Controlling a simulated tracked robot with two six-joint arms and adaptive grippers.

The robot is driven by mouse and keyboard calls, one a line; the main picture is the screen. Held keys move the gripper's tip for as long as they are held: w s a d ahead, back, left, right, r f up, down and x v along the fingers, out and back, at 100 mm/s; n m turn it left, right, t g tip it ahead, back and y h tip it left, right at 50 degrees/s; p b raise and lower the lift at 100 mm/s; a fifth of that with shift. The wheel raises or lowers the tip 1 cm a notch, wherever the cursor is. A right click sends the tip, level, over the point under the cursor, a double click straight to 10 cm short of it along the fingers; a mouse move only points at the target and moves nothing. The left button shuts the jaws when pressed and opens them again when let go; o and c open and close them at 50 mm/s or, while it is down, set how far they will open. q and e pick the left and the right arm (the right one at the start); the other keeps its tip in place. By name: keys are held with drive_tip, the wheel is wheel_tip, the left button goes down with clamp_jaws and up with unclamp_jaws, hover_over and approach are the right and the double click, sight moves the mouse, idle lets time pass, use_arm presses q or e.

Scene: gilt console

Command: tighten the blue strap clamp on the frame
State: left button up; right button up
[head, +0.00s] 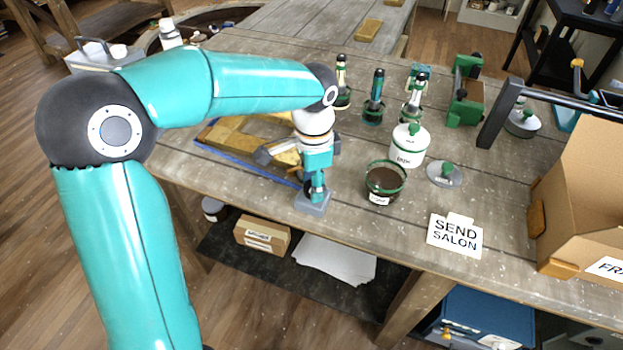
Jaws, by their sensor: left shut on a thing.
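A gilt frame (232,138) lies on the workbench, partly hidden behind my left arm. The blue strap (245,167) of the clamp runs along the frame's near side towards my left gripper. My left gripper (316,186) points down at the frame's near right corner, by the bench's front edge. It is shut on a small part of the strap clamp, which its fingers mostly hide. A grey block (312,202), seemingly the clamp's body, sits just under the fingertips. How tight the strap is cannot be told. My right gripper is not in view.
A dark pot (384,183) and a white lidded jar (408,146) stand close right of my left gripper. Several green-collared tools stand behind.

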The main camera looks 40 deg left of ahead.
use_arm(q)
drive_tip(key=shift+m, duration=1)
drive_tip(key=o, duration=1.1)
drive_tip(key=shift+o, duration=0.2)
drive_tip(key=shift+r, duration=0.1)
wheel_tip(320, 180, up, 12)
